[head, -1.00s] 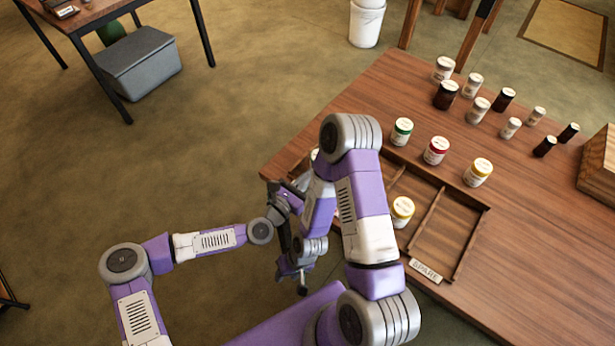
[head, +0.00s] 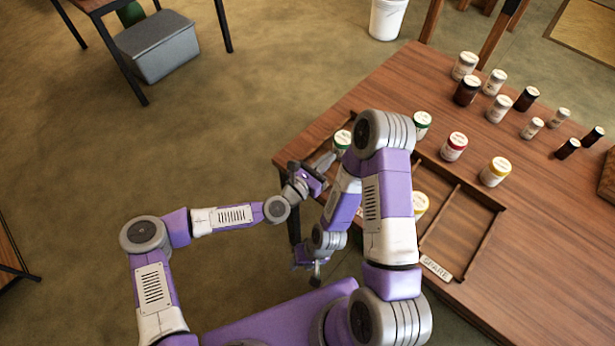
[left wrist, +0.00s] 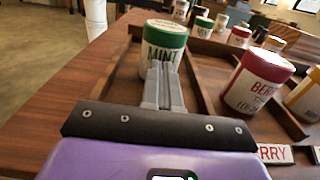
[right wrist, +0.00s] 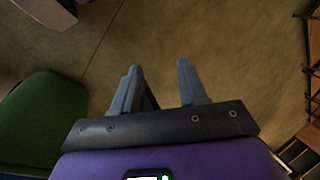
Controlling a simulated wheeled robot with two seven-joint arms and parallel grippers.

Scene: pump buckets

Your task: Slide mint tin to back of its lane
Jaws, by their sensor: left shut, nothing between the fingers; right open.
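The mint tin (head: 342,142), white with a green lid, stands upright in the leftmost lane of the wooden tray (head: 466,222). It is large in the left wrist view (left wrist: 163,42), with its MINT label facing me. My left gripper (head: 327,162) is shut and empty, its fingertips (left wrist: 163,72) pointing at the front of the tin. The fingers overlap the tin's lower front, so contact is not certain. The gap between the tin and the lane's back is hidden. My right gripper (head: 316,268) is open and empty, low before the table (right wrist: 160,85).
The berry tin (left wrist: 258,82) stands to the right, beyond a divider. A yellow-lidded tin (head: 420,204) is in another lane, partly behind my right arm. Green (head: 421,122), red (head: 454,147) and yellow (head: 495,172) lidded tins stand behind the tray. The SPARE lane (head: 455,225) is empty.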

